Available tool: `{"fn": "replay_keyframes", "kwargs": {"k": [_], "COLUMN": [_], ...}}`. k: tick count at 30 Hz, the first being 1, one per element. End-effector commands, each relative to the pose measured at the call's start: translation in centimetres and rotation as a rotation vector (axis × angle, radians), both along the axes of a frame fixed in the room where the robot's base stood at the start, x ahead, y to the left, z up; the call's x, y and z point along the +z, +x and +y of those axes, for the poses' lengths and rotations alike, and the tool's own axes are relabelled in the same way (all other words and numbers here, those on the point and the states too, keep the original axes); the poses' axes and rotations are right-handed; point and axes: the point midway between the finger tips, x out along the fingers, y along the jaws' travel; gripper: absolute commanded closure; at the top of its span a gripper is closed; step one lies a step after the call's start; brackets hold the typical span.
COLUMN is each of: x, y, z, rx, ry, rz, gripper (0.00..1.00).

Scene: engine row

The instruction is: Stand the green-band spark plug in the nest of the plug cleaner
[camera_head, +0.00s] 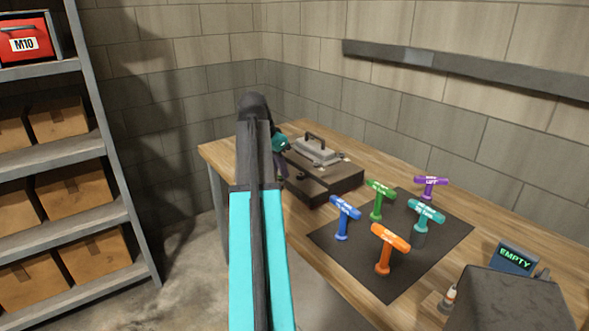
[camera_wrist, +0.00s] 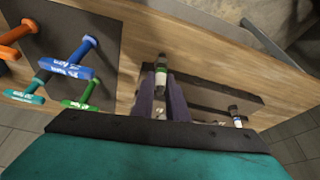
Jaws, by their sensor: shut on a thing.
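My gripper (camera_wrist: 162,92) is shut on the green-band spark plug (camera_wrist: 160,78), which shows between its two purple fingers in the wrist view. In the head view my gripper (camera_head: 282,165) is at the left end of the dark engine block (camera_head: 325,188), mostly behind my arm. The plug is hidden there. I cannot tell whether the plug is clear of the block. A dark box (camera_head: 510,300) with a screen reading EMPTY (camera_head: 515,258) stands at the bench's lower right, far from my gripper; it looks like the plug cleaner. Its nest is not clear to see.
A black mat (camera_head: 330,238) holds several T-handled tools, including an orange one (camera_head: 388,248) and a blue one (camera_head: 343,215). A white plug with an orange band (camera_head: 449,297) stands by the dark box. Another plug (camera_wrist: 237,114) shows near the block. Shelves (camera_head: 75,205) stand left.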

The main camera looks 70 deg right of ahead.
Motion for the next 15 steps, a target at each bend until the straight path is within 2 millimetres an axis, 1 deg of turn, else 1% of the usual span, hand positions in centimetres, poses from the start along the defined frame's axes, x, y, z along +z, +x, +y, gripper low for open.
{"fn": "replay_keyframes", "kwargs": {"k": [1,5,6,8,15], "x": [-0.2,-0.6,-0.8,-1.0,-1.8], "y": [1.4,5.3,6.6,8.5,15.5], "z": [0.8,2.8,3.6,4.8,10.1], "rx": [0.036,0.144,0.181,0.235,0.452], "ry": [0.002,0.007,0.009,0.012,0.022], "rz": [0.000,0.000,0.000,-0.001,0.000], "gripper": [1.00,1.00,1.00,1.00,1.00]}}
